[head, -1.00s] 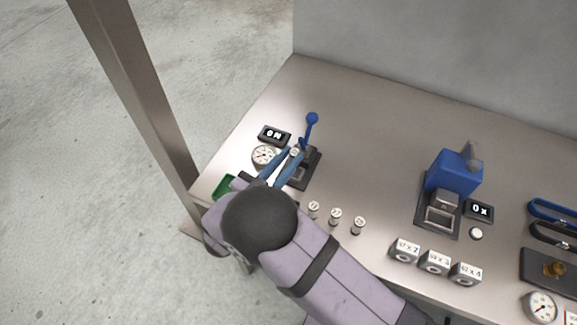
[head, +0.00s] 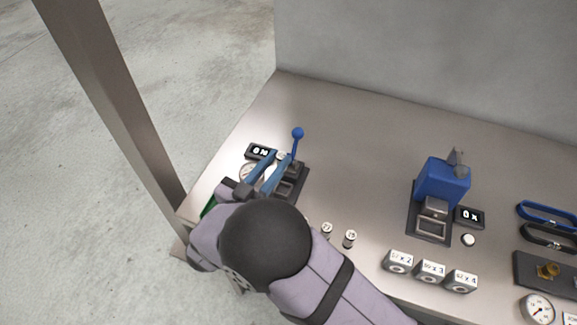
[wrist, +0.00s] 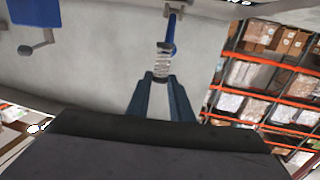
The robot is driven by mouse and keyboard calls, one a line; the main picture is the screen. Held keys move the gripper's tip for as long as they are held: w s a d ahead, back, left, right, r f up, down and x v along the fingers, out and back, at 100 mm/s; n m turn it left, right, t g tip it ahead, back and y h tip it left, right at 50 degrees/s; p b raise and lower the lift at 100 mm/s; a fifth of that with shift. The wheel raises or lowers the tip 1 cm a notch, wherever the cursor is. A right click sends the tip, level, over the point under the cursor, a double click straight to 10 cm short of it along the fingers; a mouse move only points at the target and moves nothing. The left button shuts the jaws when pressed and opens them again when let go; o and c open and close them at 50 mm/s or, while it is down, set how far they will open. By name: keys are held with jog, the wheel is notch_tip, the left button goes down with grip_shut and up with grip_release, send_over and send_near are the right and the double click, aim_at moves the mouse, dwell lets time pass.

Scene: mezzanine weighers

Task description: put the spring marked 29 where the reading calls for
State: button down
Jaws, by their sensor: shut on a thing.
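My gripper (head: 270,172) is shut on a small pale coil spring (head: 281,156), held upright-looking at the fingertips. The spring also shows in the wrist view (wrist: 163,62), just beyond the fingertips; its mark cannot be read. The tester with a blue ball-ended lever (head: 297,134) stands right beside the fingertips, its dark base (head: 299,190) partly hidden. I cannot tell whether the spring touches it. Its display (head: 260,151) appears to read 0 N. Two other small marked cylinders, a left one (head: 327,230) and a right one (head: 350,238), stand on the bench; their marks are too small to be sure of.
A dial gauge (head: 246,173) and a green tray (head: 208,207) are partly hidden by my arm. To the right are a blue machine (head: 442,184), its display (head: 469,217), several marked blocks (head: 430,271) and a gauge (head: 538,309). The bench middle is clear.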

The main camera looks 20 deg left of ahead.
jog(key=shift+f+p, duration=1.05)
jog(key=shift+f, duration=3.6)
jog(key=shift+f, duration=0.1)
jog(key=shift+f, duration=0.15)
jog(key=c, duration=1.6)
grip_release()
jog(key=shift+o, duration=0.2)
jog(key=s+b, duration=0.1)
jog(key=s, duration=0.1)
jog(key=s+a+b, duration=0.1)
jog(key=s+b, duration=0.1)
jog(key=s, duration=0.1)
jog(key=shift+s+f+b, duration=0.15)
jog(key=shift+s+b, duration=0.15)
jog(key=shift+s, duration=0.05)
jog(key=shift+o, duration=0.5)
jog(key=shift+s+a, duration=0.15)
jog(key=shift+s, duration=0.65)
